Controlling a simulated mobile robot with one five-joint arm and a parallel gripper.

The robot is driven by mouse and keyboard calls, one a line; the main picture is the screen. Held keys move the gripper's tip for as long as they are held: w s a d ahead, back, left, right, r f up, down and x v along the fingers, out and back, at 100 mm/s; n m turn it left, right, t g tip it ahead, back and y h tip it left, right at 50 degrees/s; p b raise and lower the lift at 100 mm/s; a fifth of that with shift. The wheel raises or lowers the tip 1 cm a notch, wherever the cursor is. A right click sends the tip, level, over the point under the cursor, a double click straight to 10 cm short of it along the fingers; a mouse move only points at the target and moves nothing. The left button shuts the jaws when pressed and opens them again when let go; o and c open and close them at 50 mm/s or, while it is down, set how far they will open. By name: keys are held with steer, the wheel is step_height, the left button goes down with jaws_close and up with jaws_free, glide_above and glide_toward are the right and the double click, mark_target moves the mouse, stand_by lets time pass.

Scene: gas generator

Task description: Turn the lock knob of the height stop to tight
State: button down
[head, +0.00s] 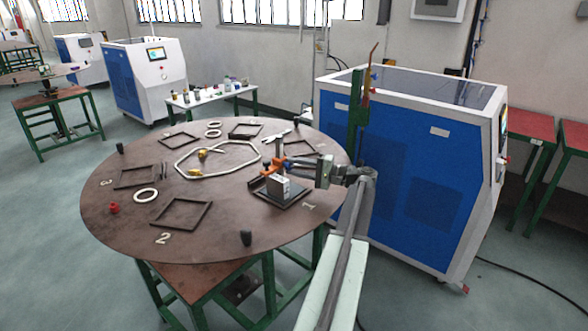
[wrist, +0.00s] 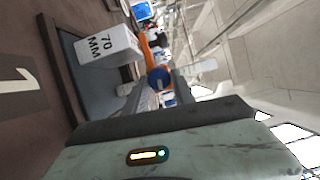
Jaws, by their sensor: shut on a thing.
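The height stop (head: 270,170) is an orange clamp on an upright post near the right side of the round table. It also shows orange in the wrist view (wrist: 146,46). Its lock knob (wrist: 158,78) is a blue round end facing the wrist camera. My gripper (head: 291,163) reaches in from the right. In the wrist view its fingers (wrist: 161,90) lie on either side of the knob and are shut on it. A pale block marked 70 MM (wrist: 108,42) stands beside the stop, also seen in the head view (head: 277,187). The knob's turn angle cannot be read.
The block stands on a dark square plate (head: 292,200) by the number 1. The round table (head: 235,225) also carries dark square frames, white rings, a pale pipe loop (head: 190,173) and a black knob-like piece (head: 246,238). A blue and white machine (head: 415,150) stands close behind my arm.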

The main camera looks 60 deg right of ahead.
steer(key=c, duration=1.1)
jaws_free()
steer(key=s, duration=0.2)
steer(key=s+d, duration=0.1)
steer(key=s, duration=0.4)
steer(key=shift+s+d+f, duration=0.1)
steer(key=shift+s+d, duration=0.15)
steer(key=shift+s, duration=0.1)
